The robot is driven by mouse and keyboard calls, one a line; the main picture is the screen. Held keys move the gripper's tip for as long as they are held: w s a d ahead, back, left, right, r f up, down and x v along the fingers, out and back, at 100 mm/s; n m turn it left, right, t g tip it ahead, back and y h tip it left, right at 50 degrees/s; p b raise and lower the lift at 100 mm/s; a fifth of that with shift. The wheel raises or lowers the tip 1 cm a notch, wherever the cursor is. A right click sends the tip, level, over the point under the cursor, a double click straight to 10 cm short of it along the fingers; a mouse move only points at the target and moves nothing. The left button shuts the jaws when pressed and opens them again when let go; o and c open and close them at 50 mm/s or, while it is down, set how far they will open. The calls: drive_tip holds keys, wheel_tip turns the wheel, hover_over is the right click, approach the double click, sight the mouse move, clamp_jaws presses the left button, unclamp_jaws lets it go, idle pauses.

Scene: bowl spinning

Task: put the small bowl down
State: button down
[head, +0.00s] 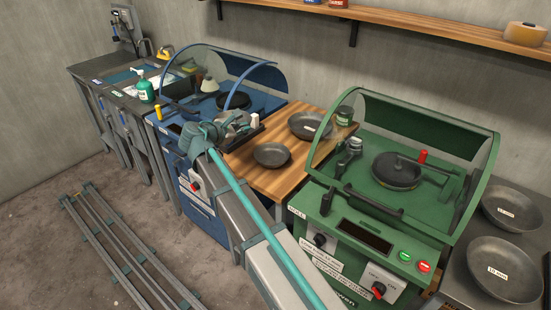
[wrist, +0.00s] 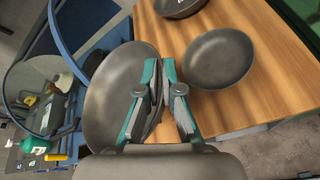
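My gripper (wrist: 163,68) shows in the wrist view, its two teal-and-grey fingers close together at the rim of a grey bowl (wrist: 112,92). It appears shut on this rim, though the contact is partly hidden by the fingers. The bowl is left of the fingers, tilted, with its inside towards the camera. In the head view my gripper (head: 238,124) is between the blue machine and the wooden table, and the held bowl is mostly hidden. A second grey bowl (head: 271,154) rests on the wooden table (head: 240,165); it also shows in the wrist view (wrist: 218,58).
A larger labelled bowl (head: 308,125) and a green can (head: 344,115) are at the table's back. The blue machine (head: 265,101) with its clear hood stands left, the green machine (head: 330,225) right. Two bowls (head: 512,213) (head: 500,268) sit far right.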

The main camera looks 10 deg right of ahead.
drive_tip(key=s+d+f+p, duration=0.1)
drive_tip(key=d+f, duration=0.1)
drive_tip(key=d, duration=0.2)
drive_tip(key=s+d+f+p, duration=0.1)
drive_tip(key=d+f, duration=0.2)
drive_tip(key=d, duration=0.1)
drive_tip(key=d+f+p, duration=0.1)
drive_tip(key=d+f, duration=0.2)
drive_tip(key=d, duration=0.1)
drive_tip(key=shift+s+d+f, duration=0.15)
drive_tip(key=shift+s, duration=0.25)
drive_tip(key=shift+s+d+f+p, duration=0.15)
drive_tip(key=shift+d+f+p, duration=0.25)
drive_tip(key=shift+d+f, duration=0.35)
drive_tip(key=shift+a+f+p, duration=0.2)
drive_tip(key=shift+f+p, duration=0.35)
drive_tip(key=shift+f, duration=0.95)
drive_tip(key=c, duration=1.3)
unclamp_jaws()
drive_tip(key=shift+a, duration=0.1)
drive_tip(key=b+v, duration=0.3)
drive_tip(key=v, duration=0.8)
drive_tip(key=shift+s+a+r, duration=0.2)
drive_tip(key=shift+s+a, duration=0.05)
drive_tip(key=shift+s, duration=0.05)
drive_tip(key=shift+f, duration=0.1)
